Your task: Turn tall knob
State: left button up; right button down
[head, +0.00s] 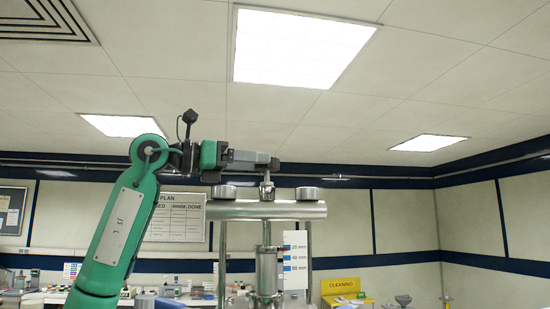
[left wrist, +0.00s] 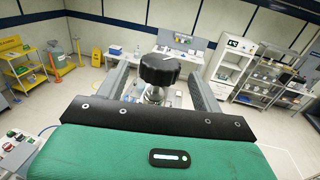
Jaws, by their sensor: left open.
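The tall knob (left wrist: 159,68) has a round black ribbed cap with a pale mark on top, on a metal stem. In the left wrist view it stands between the two fingers, with a gap on each side. In the head view its stem (head: 267,190) rises from the middle of a thick metal crossbar (head: 250,210), and my gripper covers most of its cap. My left gripper (head: 270,164) reaches in level from the left at the knob's top. It is open and holds nothing. My right gripper is not in view.
A yellow cleaning sign (head: 340,287) stands behind. Space above the crossbar is clear.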

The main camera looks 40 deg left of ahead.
aim_at(275, 164)
pick_arm(q)
jog(key=p+x, duration=0.1)
jog(key=x, duration=0.3)
jog(key=shift+w+r, duration=0.1)
jog(key=shift+w, duration=0.2)
jog(key=shift+w+d+p, duration=0.3)
jog(key=shift+w+d, duration=0.05)
jog(key=shift+w, duration=0.1)
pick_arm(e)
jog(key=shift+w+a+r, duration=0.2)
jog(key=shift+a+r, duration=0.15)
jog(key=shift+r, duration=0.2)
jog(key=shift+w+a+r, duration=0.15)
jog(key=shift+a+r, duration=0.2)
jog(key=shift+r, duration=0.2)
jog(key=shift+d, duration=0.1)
pick_arm(q)
jog(key=c, duration=1)
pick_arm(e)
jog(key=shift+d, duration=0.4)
